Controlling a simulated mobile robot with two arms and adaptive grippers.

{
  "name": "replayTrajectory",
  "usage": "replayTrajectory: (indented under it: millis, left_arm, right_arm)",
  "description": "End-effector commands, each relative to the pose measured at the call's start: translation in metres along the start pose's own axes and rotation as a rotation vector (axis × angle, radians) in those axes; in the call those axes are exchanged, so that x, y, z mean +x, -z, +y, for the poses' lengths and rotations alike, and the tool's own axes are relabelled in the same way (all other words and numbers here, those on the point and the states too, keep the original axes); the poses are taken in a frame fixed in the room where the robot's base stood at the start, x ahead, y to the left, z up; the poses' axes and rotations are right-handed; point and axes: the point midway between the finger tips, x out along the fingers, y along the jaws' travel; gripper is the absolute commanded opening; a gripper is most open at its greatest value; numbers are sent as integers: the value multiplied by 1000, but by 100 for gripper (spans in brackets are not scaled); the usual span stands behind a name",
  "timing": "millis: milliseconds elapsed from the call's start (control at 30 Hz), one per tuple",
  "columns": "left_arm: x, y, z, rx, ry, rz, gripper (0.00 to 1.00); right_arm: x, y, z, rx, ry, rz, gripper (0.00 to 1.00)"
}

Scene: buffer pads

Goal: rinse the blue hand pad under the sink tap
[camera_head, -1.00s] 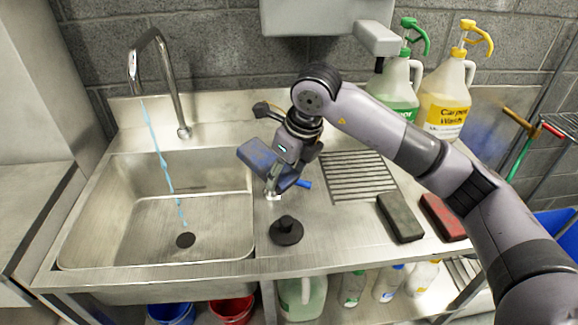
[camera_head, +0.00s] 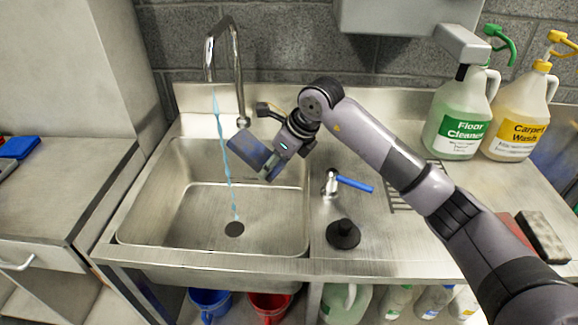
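The blue hand pad (camera_head: 246,149) is held tilted over the right part of the sink basin (camera_head: 160,215). My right gripper (camera_head: 270,165) is shut on it from the right. The pad's left edge lies close beside the thin blue water stream (camera_head: 222,150); I cannot tell whether they touch. The stream runs from the curved sink tap (camera_head: 237,65) down to the dark drain (camera_head: 234,229). The blue-handled tap lever (camera_head: 353,184) stands on the counter right of the basin. My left gripper is not in view.
A black plunger-like stopper (camera_head: 343,234) stands on the counter. Floor cleaner (camera_head: 458,120) and carpet wash (camera_head: 518,120) jugs are at the back right. Dark and red pads lie at the right, partly behind my arm. A blue item (camera_head: 18,147) lies on the left side table.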

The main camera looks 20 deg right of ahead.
Motion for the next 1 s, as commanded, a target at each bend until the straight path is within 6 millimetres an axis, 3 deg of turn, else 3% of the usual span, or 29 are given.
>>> replayTrajectory:
  millis: [400,1000]
  left_arm:
    - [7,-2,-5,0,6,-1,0]
    - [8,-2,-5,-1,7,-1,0]
  right_arm:
    - [27,-48,1,-1,0,-1,23]
    - [31,-58,0,0,0,0,23]
